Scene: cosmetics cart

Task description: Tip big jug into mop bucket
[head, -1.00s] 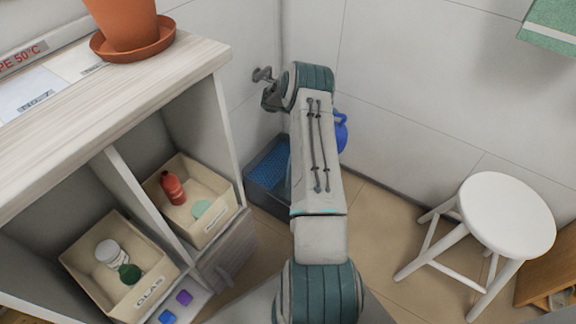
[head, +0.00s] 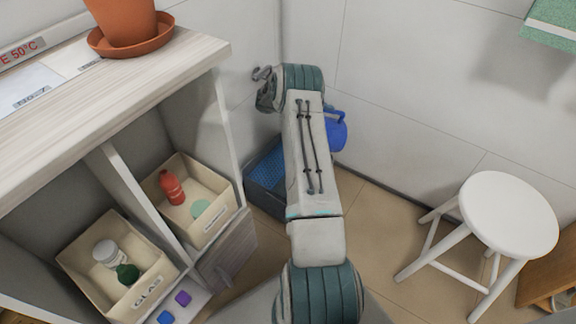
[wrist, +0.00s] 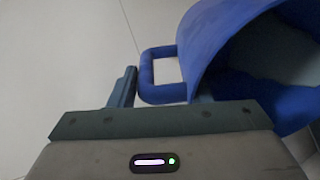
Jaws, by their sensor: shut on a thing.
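The big jug is blue; in the head view the jug (head: 337,133) shows partly from behind my arm, near the back wall. In the wrist view the jug (wrist: 215,45) fills the upper right, its wide hollow mouth in sight and its squared handle (wrist: 150,72) towards the left. My gripper (wrist: 163,92) is shut on the handle; in the head view my arm hides it. The mop bucket (head: 264,205) is a dark box with a blue grid, on the floor in the corner left of my arm. My arm covers its right part. Any contents of the jug cannot be made out.
A shelf unit (head: 150,85) stands left, with a plant pot (head: 125,22) on top and two bins (head: 205,228) inside. A white stool (head: 508,215) stands right. Floor between arm and stool is clear.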

